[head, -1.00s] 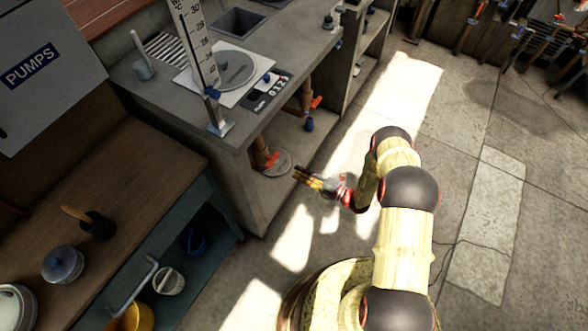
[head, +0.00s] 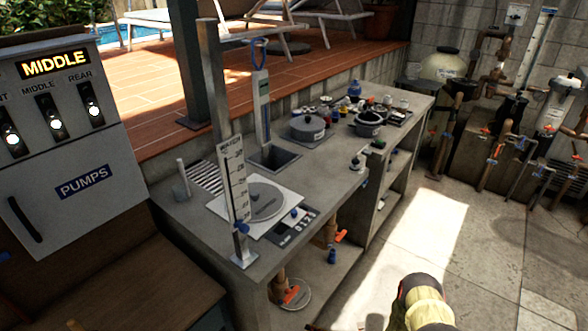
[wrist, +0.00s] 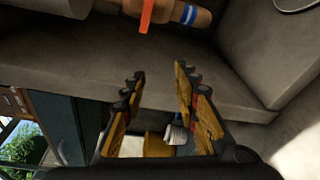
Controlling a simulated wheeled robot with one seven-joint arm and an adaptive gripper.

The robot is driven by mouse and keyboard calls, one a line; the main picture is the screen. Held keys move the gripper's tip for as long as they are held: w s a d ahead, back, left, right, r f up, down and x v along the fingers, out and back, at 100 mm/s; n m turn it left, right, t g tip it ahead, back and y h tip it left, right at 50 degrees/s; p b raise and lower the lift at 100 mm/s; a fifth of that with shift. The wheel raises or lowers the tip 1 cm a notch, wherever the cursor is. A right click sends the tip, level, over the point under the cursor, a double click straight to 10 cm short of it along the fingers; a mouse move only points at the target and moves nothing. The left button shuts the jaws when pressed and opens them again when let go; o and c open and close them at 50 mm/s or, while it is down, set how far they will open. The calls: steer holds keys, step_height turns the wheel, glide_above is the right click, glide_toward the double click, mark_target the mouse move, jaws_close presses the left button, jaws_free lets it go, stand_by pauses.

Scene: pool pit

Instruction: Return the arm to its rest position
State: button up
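In the wrist view my gripper (wrist: 159,72) is open, its two wood-faced fingers apart with nothing held between the tips. The fingers point toward a concrete surface (wrist: 60,62) of the counter unit. Whether they touch anything cannot be told, but no contact shows. In the head view only a pale yellow part of my arm (head: 428,306) with a dark joint shows at the bottom edge, right of the counter. The rest of my arm and the gripper are below the picture.
A concrete counter (head: 190,215) with open shelves holds a scale, a gauge and pots. A pump panel (head: 75,140) stands left. Pipes and tools line the right wall. Sunlit floor (head: 425,215) right of the counter is clear. A pipe with an orange handle (wrist: 147,14) is near my gripper.

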steer(key=s+a+r+n+g, duration=0.2)
steer(key=s+r+n+g, duration=0.1)
steer(key=s+n+g, duration=0.3)
steer(key=s+d+r+n+g+h+p, duration=0.1)
steer(key=s+r+n+g, duration=0.2)
steer(key=r+n, duration=0.3)
steer(key=s+d+r+n+g+h, duration=0.1)
steer(key=s+r+n+g+h, duration=0.1)
steer(key=s+r+n, duration=0.35)
steer(key=s+d+r+n+t+h+p, duration=0.1)
steer(key=s+d+r+n+h, duration=0.2)
steer(key=r+n, duration=0.5)
steer(key=d+r+n+h+p, duration=0.1)
steer(key=d+r+n+h, duration=0.35)
steer(key=r, duration=0.75)
steer(key=s+d+r+n+t+h+p, duration=0.1)
steer(key=s+d+r+n+h, duration=0.25)
steer(key=r, duration=0.65)
steer(key=s+r+n+t+p, duration=0.1)
steer(key=r+n+t, duration=0.1)
steer(key=r, duration=0.8)
steer(key=s+r+n+t+h+p, duration=0.1)
steer(key=r+t, duration=0.4)
steer(key=r, duration=0.6)
steer(key=shift+s+d+n+p, duration=0.15)
steer(key=shift+s+n+p, duration=0.4)
steer(key=shift+s+n, duration=0.25)
